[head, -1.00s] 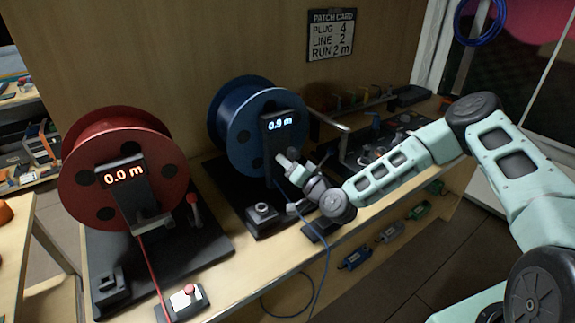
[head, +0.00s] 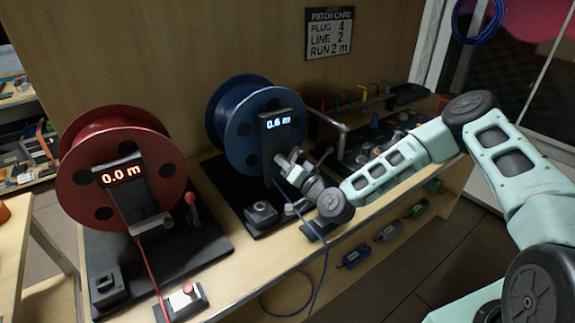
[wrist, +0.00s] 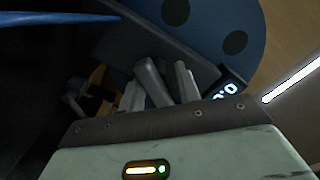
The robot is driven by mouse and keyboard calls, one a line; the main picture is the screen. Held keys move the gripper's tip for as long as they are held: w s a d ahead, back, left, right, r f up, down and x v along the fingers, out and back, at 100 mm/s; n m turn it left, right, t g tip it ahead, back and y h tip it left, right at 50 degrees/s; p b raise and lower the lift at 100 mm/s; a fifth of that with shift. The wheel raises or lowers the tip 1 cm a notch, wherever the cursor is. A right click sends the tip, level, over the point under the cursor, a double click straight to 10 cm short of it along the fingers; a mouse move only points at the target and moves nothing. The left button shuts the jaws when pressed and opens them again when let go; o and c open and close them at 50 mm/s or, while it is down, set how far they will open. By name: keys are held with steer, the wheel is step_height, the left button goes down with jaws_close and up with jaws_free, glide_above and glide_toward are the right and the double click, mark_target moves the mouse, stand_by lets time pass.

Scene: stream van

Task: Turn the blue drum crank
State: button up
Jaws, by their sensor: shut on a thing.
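The blue drum (head: 239,124) stands on its black base at the middle of the bench, and its display (head: 279,121) reads 0.6 m. My gripper (head: 290,163) is in front of the drum, low beside the display post. In the wrist view a grey crank handle (wrist: 153,83) lies between the two pale fingers of my gripper (wrist: 160,88), which are shut on it. In the head view my gripper hides most of the crank. The drum's face with dark holes shows behind it in the wrist view (wrist: 205,22).
A red drum (head: 115,170) with a 0.0 m display stands to the left. A blue cable runs down over the bench's front edge. A patch card (head: 330,33) on the wall reads plug 4, line 2, run 2 m. Small parts crowd the bench to the right.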

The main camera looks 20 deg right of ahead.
steer(key=shift+o, duration=0.2)
steer(key=shift+a+r, duration=0.45)
steer(key=shift+r, duration=0.2)
steer(key=o, duration=1.4)
steer(key=shift+s+r, duration=0.1)
steer(key=shift+s, duration=0.05)
steer(key=shift+c, duration=0.2)
steer(key=o, duration=0.6)
steer(key=shift+d, duration=0.1)
steer(key=shift+c, duration=0.2)
steer(key=shift+f, duration=0.25)
steer(key=shift+d, duration=0.1)
steer(key=shift+s+d+f, duration=0.1)
steer(key=shift+s, duration=0.05)
steer(key=b+v, duration=0.3)
steer(key=v, duration=1.4)
steer(key=shift+b, duration=0.35)
